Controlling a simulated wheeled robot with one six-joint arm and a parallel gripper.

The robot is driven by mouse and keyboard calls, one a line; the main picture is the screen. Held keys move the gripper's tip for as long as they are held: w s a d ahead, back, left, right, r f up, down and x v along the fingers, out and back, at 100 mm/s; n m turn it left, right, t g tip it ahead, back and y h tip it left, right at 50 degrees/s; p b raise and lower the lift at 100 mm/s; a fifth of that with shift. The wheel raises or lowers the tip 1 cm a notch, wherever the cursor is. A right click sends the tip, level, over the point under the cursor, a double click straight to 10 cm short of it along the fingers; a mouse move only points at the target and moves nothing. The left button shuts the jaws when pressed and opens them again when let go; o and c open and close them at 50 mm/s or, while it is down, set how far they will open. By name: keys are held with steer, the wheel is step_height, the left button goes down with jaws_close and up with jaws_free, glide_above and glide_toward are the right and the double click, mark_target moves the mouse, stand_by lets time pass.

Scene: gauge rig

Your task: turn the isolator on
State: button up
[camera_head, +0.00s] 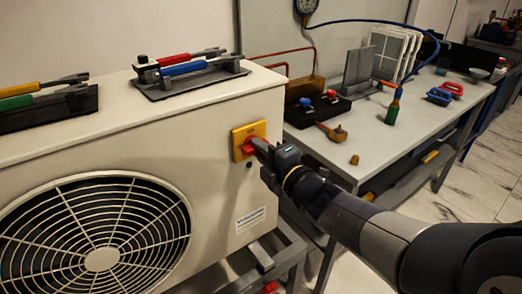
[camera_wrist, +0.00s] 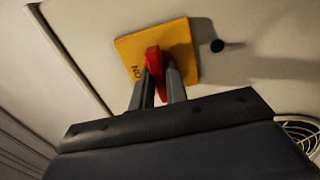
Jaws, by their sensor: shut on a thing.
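The isolator is a yellow square plate (camera_head: 236,132) with a red handle (camera_head: 249,148) on the side of the cream outdoor unit (camera_head: 210,175). My gripper (camera_head: 260,147) reaches it from the right and is shut on the red handle. In the wrist view the yellow plate (camera_wrist: 180,37) looks tilted, and the red handle (camera_wrist: 153,60) stands between the two grey fingers of my gripper (camera_wrist: 158,82). The letters "NO" or "ON" show at the plate's edge, left of the handle. Part of the plate's lettering is hidden by the handle and fingers.
Tools with coloured handles (camera_head: 182,68) lie on a black rack on top of the unit. A fan grille (camera_head: 100,258) is at its front left.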

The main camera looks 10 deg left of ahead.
steer(key=shift+m, duration=0.4)
jaws_close()
steer(key=shift+m+p, duration=2.05)
steer(key=shift+m, duration=6.55)
steer(key=shift+f, duration=0.1)
steer(key=o, duration=0.7)
jaws_free()
steer(key=shift+o, duration=0.2)
